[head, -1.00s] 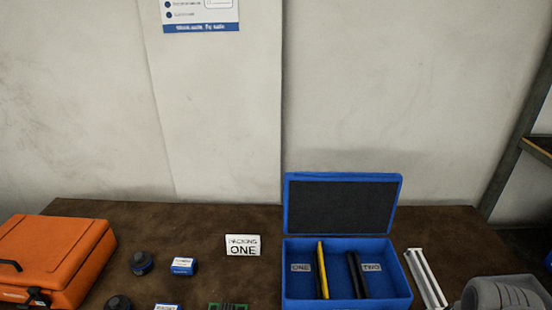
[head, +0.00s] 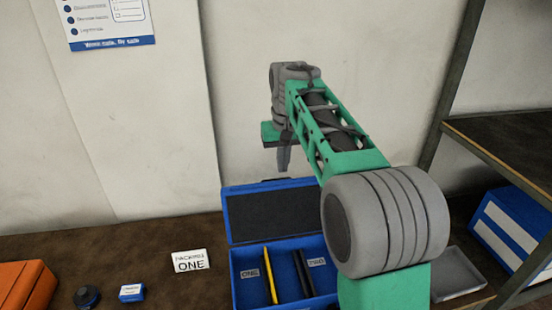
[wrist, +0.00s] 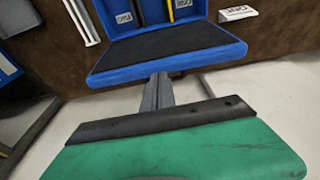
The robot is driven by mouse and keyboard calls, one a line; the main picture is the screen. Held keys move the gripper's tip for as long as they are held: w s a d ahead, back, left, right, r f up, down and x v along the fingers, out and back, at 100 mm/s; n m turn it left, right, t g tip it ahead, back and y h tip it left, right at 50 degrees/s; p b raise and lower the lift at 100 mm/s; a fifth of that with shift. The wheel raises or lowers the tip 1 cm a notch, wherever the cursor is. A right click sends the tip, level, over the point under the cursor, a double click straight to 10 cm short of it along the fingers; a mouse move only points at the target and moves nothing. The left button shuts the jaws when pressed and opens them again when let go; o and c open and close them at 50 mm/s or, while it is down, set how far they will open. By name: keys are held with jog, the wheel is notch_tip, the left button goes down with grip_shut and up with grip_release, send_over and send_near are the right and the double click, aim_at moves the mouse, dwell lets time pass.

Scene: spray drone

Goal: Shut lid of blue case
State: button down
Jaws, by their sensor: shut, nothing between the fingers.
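The blue case (head: 237,285) stands on the brown table with its lid (head: 226,215) open, raised at the back and showing a black lining. A yellow bar (head: 269,275) and dark bars (head: 302,272) stand inside, between labels ONE and TWO. My gripper (head: 284,166) is shut and empty, pointing down above the lid's top edge in the head view. In the wrist view, my gripper (wrist: 158,80) overlaps the lid's outer edge (wrist: 120,74); I cannot tell if it touches. My arm hides the case's right side in the head view.
A PACKING ONE card (head: 190,261), a small blue box (head: 131,292) and an orange case (head: 22,290) lie to the left. A grey tray (head: 458,274) is at the right, near a shelf (head: 515,135) and a blue-and-white box (head: 510,228). The wall stands close behind.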

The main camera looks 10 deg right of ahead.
jog(key=w+g+p, duration=0.1)
jog(key=w+p, duration=0.4)
jog(key=w, duration=0.7)
jog(key=s+f+b, duration=0.1)
jog(key=s+f, duration=0.2)
jog(key=f, duration=0.6)
jog(key=shift+f, duration=0.15)
jog(key=shift+s+d+b, duration=0.15)
jog(key=shift+d+b, duration=0.05)
jog(key=shift+b, duration=0.25)
